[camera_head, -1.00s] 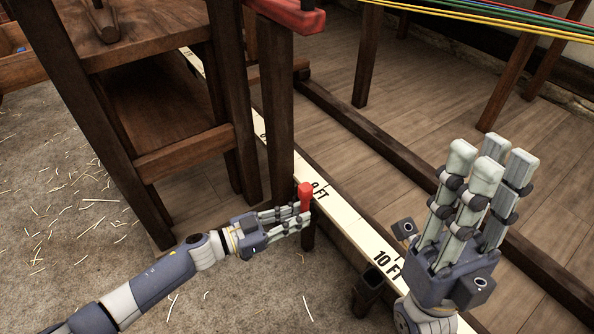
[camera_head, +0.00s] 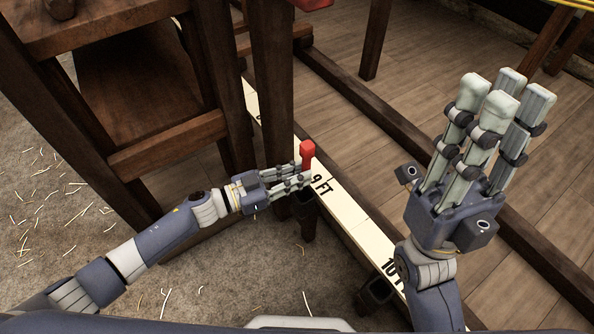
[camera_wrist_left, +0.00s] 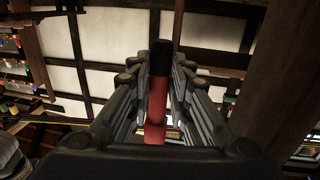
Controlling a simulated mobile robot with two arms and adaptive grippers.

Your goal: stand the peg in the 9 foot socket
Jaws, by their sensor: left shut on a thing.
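My left gripper (camera_head: 290,187) is shut on the red peg (camera_head: 307,154), which stands roughly upright with its red head above the fingers. The left wrist view shows the red peg (camera_wrist_left: 157,103) between the fingers, with a black end. The dark 9 foot socket (camera_head: 306,205) is on the near side of the board at the "9 FT" mark, just below my left fingers. The peg's lower end is hidden behind the fingers, so I cannot tell whether it is in the socket or above it. My right gripper (camera_head: 500,95) is open and empty, fingers pointing up.
The white marked board (camera_head: 345,217) runs diagonally along the floor. Another dark socket (camera_head: 376,291) is at "10 FT". A dark wooden post (camera_head: 275,90) and a wooden bench frame (camera_head: 165,143) stand close left of the peg. The straw-strewn floor in front is open.

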